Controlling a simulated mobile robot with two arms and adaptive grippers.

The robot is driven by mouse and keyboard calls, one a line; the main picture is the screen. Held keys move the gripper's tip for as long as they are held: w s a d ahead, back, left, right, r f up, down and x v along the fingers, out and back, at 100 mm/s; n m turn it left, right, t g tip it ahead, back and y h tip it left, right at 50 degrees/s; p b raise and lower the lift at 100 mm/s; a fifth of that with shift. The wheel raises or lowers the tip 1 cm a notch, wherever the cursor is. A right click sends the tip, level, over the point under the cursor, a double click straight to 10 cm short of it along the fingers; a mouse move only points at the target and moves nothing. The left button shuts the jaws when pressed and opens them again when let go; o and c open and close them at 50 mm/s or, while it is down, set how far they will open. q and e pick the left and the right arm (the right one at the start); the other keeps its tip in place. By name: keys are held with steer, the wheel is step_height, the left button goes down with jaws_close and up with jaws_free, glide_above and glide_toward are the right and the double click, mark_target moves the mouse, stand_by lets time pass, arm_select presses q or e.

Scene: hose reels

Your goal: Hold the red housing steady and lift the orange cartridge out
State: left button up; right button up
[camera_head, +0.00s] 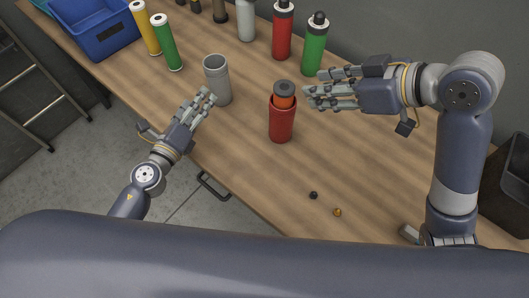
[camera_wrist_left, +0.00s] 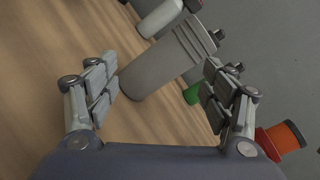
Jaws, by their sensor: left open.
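The red housing (camera_head: 282,122) stands upright on the workbench. The orange cartridge (camera_head: 284,102) sits in its top, with a dark grey cap above the rim. Both also show at the lower right of the left wrist view, where the orange cartridge (camera_wrist_left: 286,134) sticks out of the red housing (camera_wrist_left: 268,145), partly hidden by a finger. My right gripper (camera_head: 312,91) is open and empty, just right of the cartridge and apart from it. My left gripper (camera_head: 203,98) is open, left of the housing, with its fingertips close to a grey canister.
The grey canister (camera_head: 218,82) stands between my left gripper and the housing. Red (camera_head: 282,35) and green (camera_head: 314,50) bottles stand behind. Yellow and green cylinders and a blue bin (camera_head: 95,35) are at far left. Two small balls lie in front; the surrounding wood is clear.

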mark_target(277, 130)
arm_select(q)
steer(key=s+d+f+m, duration=0.1)
steer(key=s+d+m, duration=0.1)
steer(key=d, duration=0.2)
steer(key=s+d+f+m, duration=0.1)
steer(key=s+d+m, duration=0.1)
steer(key=d, duration=0.2)
steer(key=s+d+f+m, duration=0.1)
steer(key=s+d+m, duration=0.1)
steer(key=d, duration=0.2)
steer(key=shift+s+d+m+h, duration=0.1)
steer(key=shift+s+m+h, duration=0.2)
steer(key=s+d+m, duration=0.1)
steer(key=d, duration=0.1)
steer(key=s+d+m, duration=0.1)
steer(key=s+d, duration=0.1)
steer(key=s+d+m, duration=0.1)
steer(key=s+d, duration=0.1)
steer(key=shift+d+r+m+h, duration=0.3)
steer(key=shift+d+m+h, duration=0.05)
steer(key=shift+m+h, duration=0.05)
steer(key=shift+d, duration=0.2)
steer(key=x, duration=1)
steer(key=shift+w+r, duration=0.1)
steer(key=shift+w, duration=0.1)
